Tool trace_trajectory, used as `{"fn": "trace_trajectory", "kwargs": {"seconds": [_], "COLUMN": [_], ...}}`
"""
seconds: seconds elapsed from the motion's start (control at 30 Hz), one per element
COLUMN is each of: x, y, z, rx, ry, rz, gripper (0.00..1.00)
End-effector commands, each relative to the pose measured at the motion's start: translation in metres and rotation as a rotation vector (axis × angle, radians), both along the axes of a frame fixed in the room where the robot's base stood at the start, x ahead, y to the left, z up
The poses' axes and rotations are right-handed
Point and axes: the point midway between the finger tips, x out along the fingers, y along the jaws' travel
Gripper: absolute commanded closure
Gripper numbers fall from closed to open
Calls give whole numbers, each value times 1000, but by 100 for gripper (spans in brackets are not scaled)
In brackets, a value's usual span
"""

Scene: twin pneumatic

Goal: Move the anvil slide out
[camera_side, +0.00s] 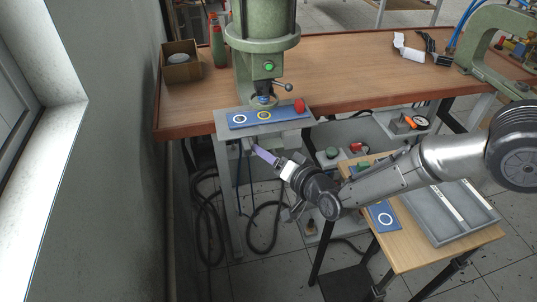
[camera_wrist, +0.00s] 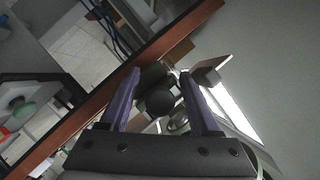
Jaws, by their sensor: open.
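The anvil slide appears to be the blue plate (camera_side: 262,114) with a white ring and a yellow ring, lying on a grey support under the green press (camera_side: 262,45). A red knob (camera_side: 299,106) stands at its right end. My gripper (camera_side: 258,151) has purple fingers and is below and in front of the grey support, pointing up and left. In the wrist view my gripper (camera_wrist: 160,100) is open, with a dark round knob (camera_wrist: 160,102) visible between the fingers. I cannot tell whether the fingers touch it or which part it is.
The wooden bench (camera_side: 350,75) has a brown front edge. A cardboard box (camera_side: 181,66) and a green bottle (camera_side: 218,45) stand at its left. A small table with a grey tray (camera_side: 440,233) and another blue plate (camera_side: 384,217) is at the lower right. Black cables hang below the bench.

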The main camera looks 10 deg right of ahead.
Motion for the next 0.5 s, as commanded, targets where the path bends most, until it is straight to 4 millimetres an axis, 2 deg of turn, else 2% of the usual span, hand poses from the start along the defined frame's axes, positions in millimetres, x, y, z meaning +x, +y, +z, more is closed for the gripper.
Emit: {"fn": "trace_trajectory", "kwargs": {"seconds": [0.33,0.5], "x": [3,3], "y": [1,1], "z": [-1,-1], "rx": [-1,-1], "ry": [0,1], "rz": [1,0], "gripper": [38,69]}}
